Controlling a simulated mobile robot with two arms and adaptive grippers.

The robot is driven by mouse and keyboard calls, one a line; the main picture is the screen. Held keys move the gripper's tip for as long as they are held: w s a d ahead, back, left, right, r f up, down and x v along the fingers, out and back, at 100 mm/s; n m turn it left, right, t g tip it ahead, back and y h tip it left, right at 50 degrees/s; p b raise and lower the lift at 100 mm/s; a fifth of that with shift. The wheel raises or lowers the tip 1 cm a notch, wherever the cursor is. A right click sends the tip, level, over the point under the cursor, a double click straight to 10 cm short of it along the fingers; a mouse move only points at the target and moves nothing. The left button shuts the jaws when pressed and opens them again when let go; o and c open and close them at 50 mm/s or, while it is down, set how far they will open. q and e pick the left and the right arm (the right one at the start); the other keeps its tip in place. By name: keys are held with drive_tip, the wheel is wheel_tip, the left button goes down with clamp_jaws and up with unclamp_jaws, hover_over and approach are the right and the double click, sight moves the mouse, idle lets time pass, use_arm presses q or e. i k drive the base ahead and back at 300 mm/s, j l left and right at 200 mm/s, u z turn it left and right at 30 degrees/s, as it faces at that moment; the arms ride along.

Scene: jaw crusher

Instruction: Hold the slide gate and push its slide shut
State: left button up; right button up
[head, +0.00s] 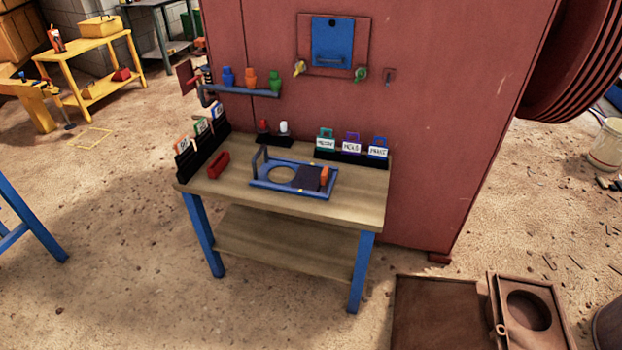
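The slide gate (262,184) lies flat on the wooden top of a workbench (345,207). It has a blue frame with an upright blue handle (257,161) at its left end. A round opening (282,174) shows in its left half, uncovered. The dark slide (307,179) sits in the right half, beside the opening. An orange block (324,176) stands at the slide's right end. Neither of my grippers is in view.
A red block (218,164) lies left of the gate. Black racks with tags (351,159) stand at the bench's back and left edges. A red machine wall (420,120) rises behind. Rusty plates (440,315) lie at the lower right. The floor before the bench is clear.

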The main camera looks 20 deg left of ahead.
sight(314, 179)
drive_tip(key=i+j+u, duration=0.15)
drive_tip(key=i+j, duration=0.2)
drive_tip(key=i+j+u, duration=0.15)
drive_tip(key=i+j, duration=0.15)
drive_tip(key=i, duration=0.25)
